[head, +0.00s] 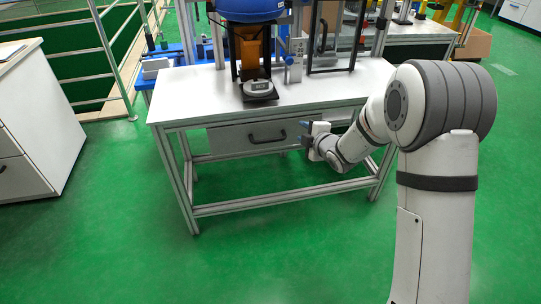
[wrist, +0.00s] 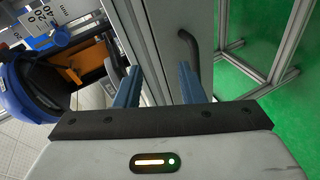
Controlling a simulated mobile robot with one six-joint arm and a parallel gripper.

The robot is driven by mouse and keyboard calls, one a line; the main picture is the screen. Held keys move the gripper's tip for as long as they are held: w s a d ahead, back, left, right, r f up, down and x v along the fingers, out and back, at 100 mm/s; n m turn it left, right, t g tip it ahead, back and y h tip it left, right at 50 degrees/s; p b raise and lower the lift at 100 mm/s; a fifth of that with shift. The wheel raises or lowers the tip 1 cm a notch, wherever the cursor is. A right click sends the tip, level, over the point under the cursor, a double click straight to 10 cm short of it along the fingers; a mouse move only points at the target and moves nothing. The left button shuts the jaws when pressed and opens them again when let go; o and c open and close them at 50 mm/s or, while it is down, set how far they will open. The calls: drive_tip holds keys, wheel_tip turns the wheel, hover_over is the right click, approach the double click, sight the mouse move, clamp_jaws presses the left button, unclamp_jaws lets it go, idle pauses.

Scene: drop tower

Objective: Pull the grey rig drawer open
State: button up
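The grey drawer (head: 236,137) is under the white bench top and looks shut, its front in line with the frame. Its dark bow handle (head: 267,138) is on the front; in the wrist view the handle (wrist: 191,52) shows ahead of the right-hand finger, its lower end close to or behind that fingertip. My gripper (head: 305,133) is in front of the drawer's right part, to the right of the handle. In the wrist view, my gripper (wrist: 159,69) has its two blue fingers wide apart, with nothing held between them. Whether a finger touches the handle I cannot tell.
The white bench top (head: 190,88) carries the rig with a blue part (head: 250,10) and a small scale-like device (head: 258,88). Bench legs and a low crossbar (head: 285,196) frame the space under the drawer. A white cabinet (head: 35,125) stands left. Green floor in front is clear.

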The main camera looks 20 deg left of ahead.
sight(269, 141)
drive_tip(key=s+a+f+n+g+y+b, duration=0.1)
drive_tip(key=a+f+n+y+b, duration=0.25)
drive_tip(key=a+f, duration=0.4)
drive_tip(key=shift+n, duration=0.35)
drive_tip(key=x, duration=0.7)
drive_tip(key=shift+d+f+b, duration=0.1)
drive_tip(key=shift+f+b, duration=0.15)
drive_tip(key=shift+b, duration=0.1)
drive_tip(key=shift+s, duration=0.1)
drive_tip(key=shift+c, duration=0.6)
clamp_jaws()
